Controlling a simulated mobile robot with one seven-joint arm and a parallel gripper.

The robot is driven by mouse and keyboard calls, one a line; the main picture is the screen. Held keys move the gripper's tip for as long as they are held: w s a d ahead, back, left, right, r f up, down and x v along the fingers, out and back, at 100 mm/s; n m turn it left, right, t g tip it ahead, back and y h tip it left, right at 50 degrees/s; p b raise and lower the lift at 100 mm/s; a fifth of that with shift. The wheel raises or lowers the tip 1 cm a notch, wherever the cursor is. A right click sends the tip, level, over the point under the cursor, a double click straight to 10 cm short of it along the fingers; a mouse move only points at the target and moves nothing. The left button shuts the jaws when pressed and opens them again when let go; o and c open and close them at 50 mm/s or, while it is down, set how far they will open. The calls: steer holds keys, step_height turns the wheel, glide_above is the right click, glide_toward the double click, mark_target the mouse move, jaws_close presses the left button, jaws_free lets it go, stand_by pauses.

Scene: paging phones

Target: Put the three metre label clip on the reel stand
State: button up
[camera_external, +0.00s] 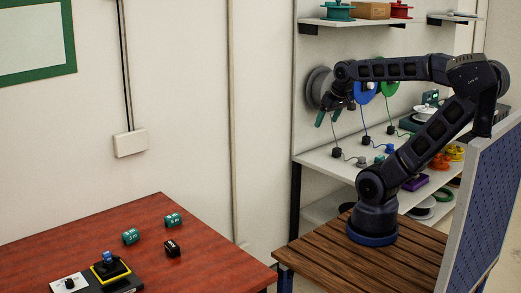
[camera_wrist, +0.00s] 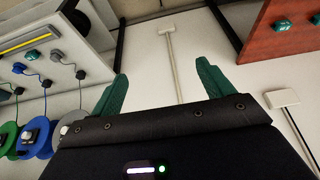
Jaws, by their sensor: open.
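Two teal label clips, one at the left (camera_external: 131,237) and one at the right (camera_external: 173,220), lie on the red table. Their white print is too small to read surely, so I cannot tell which is the three metre one. A black block (camera_external: 172,248) with pale print sits in front of them. The teal pieces also show at the upper right of the wrist view (camera_wrist: 282,25). I cannot tell surely which thing is the reel stand; reels with cables hang by the shelf, including a grey reel (camera_external: 319,87) and a blue reel (camera_external: 364,92). My gripper (camera_external: 328,117) is open and empty before the reels, far from the clips.
A black device with yellow trim and a blue knob (camera_external: 109,268) stands at the red table's front (camera_external: 215,262). The white shelf (camera_external: 325,162) holds cable plugs. A blue perforated panel (camera_external: 485,200) stands right of my base. A wall box (camera_external: 130,142) is above the table.

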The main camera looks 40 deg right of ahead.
steer(key=w+a+r, duration=0.1)
steer(key=w+a, duration=1.8)
steer(key=w, duration=0.4)
steer(key=n+y, duration=0.1)
steer(key=n, duration=0.1)
glide_above(131, 233)
steer(key=s+d, duration=0.1)
steer(key=s, duration=0.3)
step_height(131, 233, down, 26)
steer(key=x, duration=1)
steer(key=shift+w+a, duration=0.1)
steer(key=shift+w, duration=0.1)
steer(key=shift+c, duration=0.4)
